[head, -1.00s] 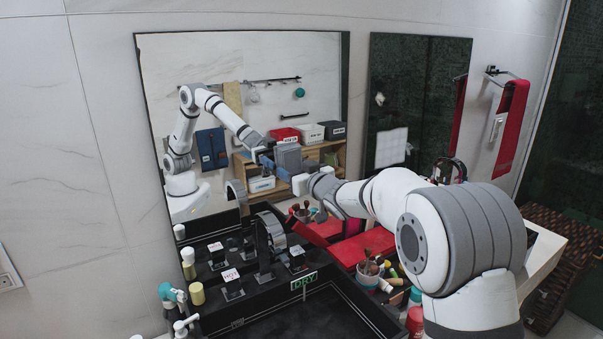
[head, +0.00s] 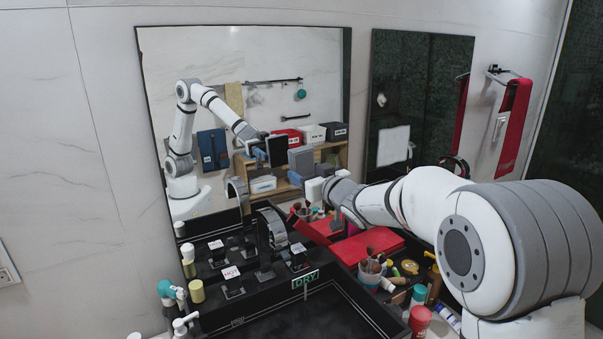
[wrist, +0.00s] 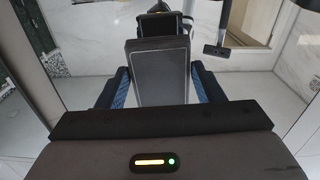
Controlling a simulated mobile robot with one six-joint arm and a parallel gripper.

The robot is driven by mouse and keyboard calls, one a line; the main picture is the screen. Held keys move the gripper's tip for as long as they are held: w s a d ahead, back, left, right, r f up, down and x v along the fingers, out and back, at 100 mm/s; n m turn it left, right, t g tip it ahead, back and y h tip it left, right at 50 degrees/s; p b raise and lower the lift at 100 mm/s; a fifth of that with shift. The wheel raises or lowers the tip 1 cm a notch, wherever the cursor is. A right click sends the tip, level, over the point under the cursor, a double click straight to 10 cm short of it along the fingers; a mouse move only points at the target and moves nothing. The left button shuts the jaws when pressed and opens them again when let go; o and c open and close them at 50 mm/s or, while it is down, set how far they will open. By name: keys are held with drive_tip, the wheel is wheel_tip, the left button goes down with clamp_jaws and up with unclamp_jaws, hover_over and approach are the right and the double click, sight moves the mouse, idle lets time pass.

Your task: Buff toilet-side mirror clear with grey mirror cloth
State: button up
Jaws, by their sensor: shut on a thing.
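My gripper (head: 296,178) is shut on a flat grey pad, the grey mirror cloth (head: 301,160), and holds it upright in front of the large left mirror (head: 190,60). In the wrist view the cloth (wrist: 160,78) stands between my blue-lined fingers, with the gripper's reflection just beyond it. A gap shows between cloth and reflection, so they look apart from the glass. A second, darker mirror (head: 432,90) hangs to the right, with a pale patch at its left. I cannot tell from the frames which mirror is toilet-side.
Below stand a black vanity with a faucet (head: 270,230), several bottles, a red case (head: 368,246) and a cup of brushes (head: 371,272). A DRY sign (head: 305,280) marks the black basin. A red towel (head: 514,125) hangs at right. The shelf and second arm in the mirror are reflections.

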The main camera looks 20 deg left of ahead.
drive_tip(key=shift+s+d, duration=0.15)
drive_tip(key=shift+d, duration=0.05)
drive_tip(key=shift+b+v, duration=0.3)
drive_tip(key=shift+v, duration=1.1)
drive_tip(key=shift+a+f, duration=0.1)
drive_tip(key=shift+f, duration=0.15)
drive_tip(key=p, duration=0.5)
approach(287, 195)
drive_tip(key=p+x, duration=0.1)
drive_tip(key=x, duration=0.3)
drive_tip(key=shift+p, duration=0.3)
drive_tip(key=shift+b+x, duration=0.35)
drive_tip(key=shift+x, duration=0.65)
